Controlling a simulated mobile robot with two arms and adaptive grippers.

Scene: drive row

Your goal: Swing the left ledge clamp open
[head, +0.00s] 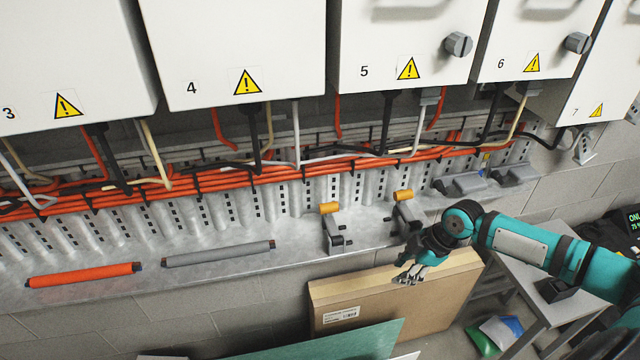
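The left ledge clamp (333,231) is a grey metal clamp with an orange grip, standing on the grey ledge (210,282). A second, similar clamp (406,213) stands to its right. Whether either clamp is open or shut is too small to tell. My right gripper (408,275) hangs in front of the ledge, below and right of the left clamp and apart from both. Its pale fingers look spread, with nothing between them. My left gripper is not in view.
An orange rod (83,275) and a grey rod (218,254) lie on the ledge at left. Orange cables (230,180) run behind, under white numbered cabinets (235,60). A cardboard box (385,297) stands below my gripper. A grey table (540,300) is at right.

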